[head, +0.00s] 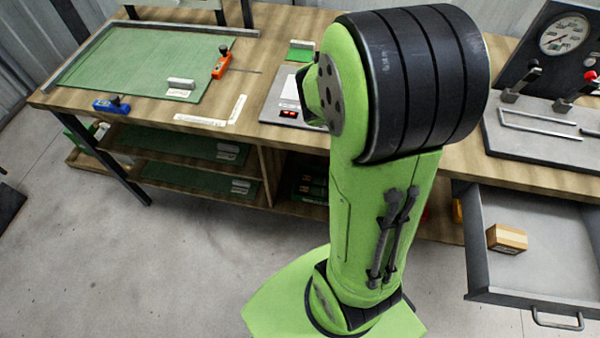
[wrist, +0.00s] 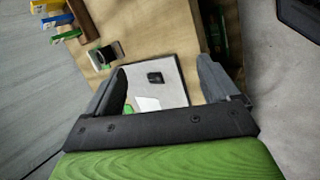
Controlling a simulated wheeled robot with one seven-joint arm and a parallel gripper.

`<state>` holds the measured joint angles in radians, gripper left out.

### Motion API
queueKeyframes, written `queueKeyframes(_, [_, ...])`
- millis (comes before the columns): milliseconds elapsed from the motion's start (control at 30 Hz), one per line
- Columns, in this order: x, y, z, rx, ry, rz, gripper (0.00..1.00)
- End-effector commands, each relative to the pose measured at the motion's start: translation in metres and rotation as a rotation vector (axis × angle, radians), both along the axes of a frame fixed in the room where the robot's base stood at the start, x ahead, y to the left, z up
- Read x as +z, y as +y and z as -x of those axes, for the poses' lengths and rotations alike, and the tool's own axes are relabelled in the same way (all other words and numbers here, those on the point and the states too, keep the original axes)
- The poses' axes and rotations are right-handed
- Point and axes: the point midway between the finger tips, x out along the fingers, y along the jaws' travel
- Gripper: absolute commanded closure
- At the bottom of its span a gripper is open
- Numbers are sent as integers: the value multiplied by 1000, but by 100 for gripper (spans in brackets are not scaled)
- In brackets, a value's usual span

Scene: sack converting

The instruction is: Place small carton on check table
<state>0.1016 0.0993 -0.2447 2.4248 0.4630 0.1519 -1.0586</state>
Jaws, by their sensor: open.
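A small tan carton (head: 507,238) with a light printed side lies in the open grey drawer at the right of the head view. A long wooden table (head: 262,58) runs across the head view; I cannot tell whether it is the check table. My gripper (wrist: 163,70) shows in the wrist view with its two dark fingers wide apart and nothing between them. It points toward a wooden surface with a pale flat plate (wrist: 172,76) on it. In the head view my green arm hides most of the gripper and the middle of the table. The carton is not in the wrist view.
A green mat (head: 140,62) with an orange-handled tool (head: 222,64) lies on the table's left part, a blue tool (head: 112,105) near its front edge. A scale with a red display (head: 289,113) stands beside my arm. A gauge panel (head: 563,35) and levers stand right, above the open drawer (head: 560,255).

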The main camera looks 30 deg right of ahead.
Motion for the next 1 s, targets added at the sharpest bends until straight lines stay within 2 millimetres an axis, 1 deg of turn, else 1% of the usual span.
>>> queueKeyframes(33, [18, 33, -2, -49, -125, -118, 12])
queueKeyframes(67, [27, 55, -1, -84, -188, -199, 12])
queueKeyframes(100, [40, 83, 4, -128, -258, -306, 12])
queueKeyframes(167, [59, 125, 17, -184, -335, -454, 12])
queueKeyframes(200, [69, 150, 29, -217, -366, -537, 12])
queueKeyframes(267, [82, 180, 50, -258, -393, -635, 12])
queueKeyframes(300, [87, 196, 63, -279, -401, -683, 12])
queueKeyframes(333, [90, 204, 72, -294, -404, -709, 12])
queueKeyframes(400, [94, 218, 88, -322, -405, -747, 12])
queueKeyframes(467, [94, 223, 95, -336, -403, -762, 12])
queueKeyframes(733, [96, 224, 97, -345, -402, -767, 12])
queueKeyframes(767, [99, 224, 97, -345, -402, -766, 12])
queueKeyframes(833, [112, 224, 97, -345, -402, -766, 12])
queueKeyframes(933, [138, 224, 97, -345, -402, -766, 12])
queueKeyframes(1000, [146, 224, 96, -346, -403, -766, 12])
